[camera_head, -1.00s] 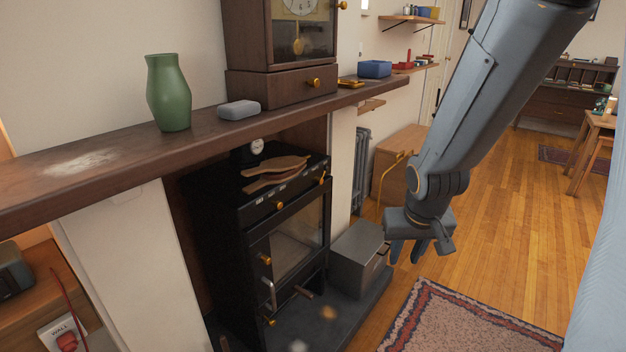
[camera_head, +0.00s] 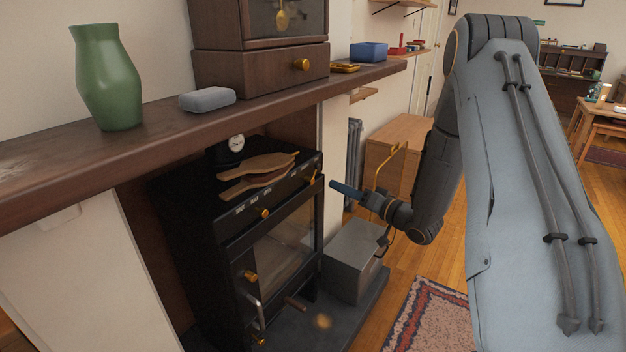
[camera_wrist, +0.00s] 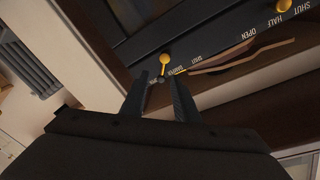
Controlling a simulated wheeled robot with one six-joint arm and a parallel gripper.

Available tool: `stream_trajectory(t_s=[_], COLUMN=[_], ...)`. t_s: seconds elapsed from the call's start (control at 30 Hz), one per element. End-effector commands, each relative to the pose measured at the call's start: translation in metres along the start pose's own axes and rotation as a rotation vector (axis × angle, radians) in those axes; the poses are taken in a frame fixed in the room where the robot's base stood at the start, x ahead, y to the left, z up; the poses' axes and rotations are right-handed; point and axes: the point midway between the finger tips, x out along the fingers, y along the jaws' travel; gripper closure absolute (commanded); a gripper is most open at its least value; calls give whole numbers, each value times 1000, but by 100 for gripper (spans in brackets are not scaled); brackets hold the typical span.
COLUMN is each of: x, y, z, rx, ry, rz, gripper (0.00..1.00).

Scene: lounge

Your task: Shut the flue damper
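The black stove (camera_head: 240,225) stands under the mantel. A small brass-knobbed lever (camera_head: 313,178) sits at the right end of its upper front strip; small lettering beside it in the wrist view seems to read "DAMPER". This lever (camera_wrist: 165,62) shows there just beyond my fingertips, roughly between them. Another brass knob (camera_wrist: 284,5) is at the top right, near the words "SHUT", "HALF" and "OPEN". My gripper (camera_wrist: 158,88) is open and empty, its two dark fingers apart. In the head view my gripper (camera_head: 336,185) points left at the stove's right front corner, a little short of it.
Wooden bellows (camera_head: 262,170) lie on the stove top beside a round gauge (camera_head: 236,144). A grey metal box (camera_head: 352,260) stands on the hearth below my gripper.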

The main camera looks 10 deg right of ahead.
Motion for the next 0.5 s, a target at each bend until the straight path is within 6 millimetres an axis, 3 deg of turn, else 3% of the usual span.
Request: stream_trajectory(t_s=[0.5], x=[72], y=[-11], z=[7], rx=[1], ry=[-10], rz=[-23], gripper=[72])
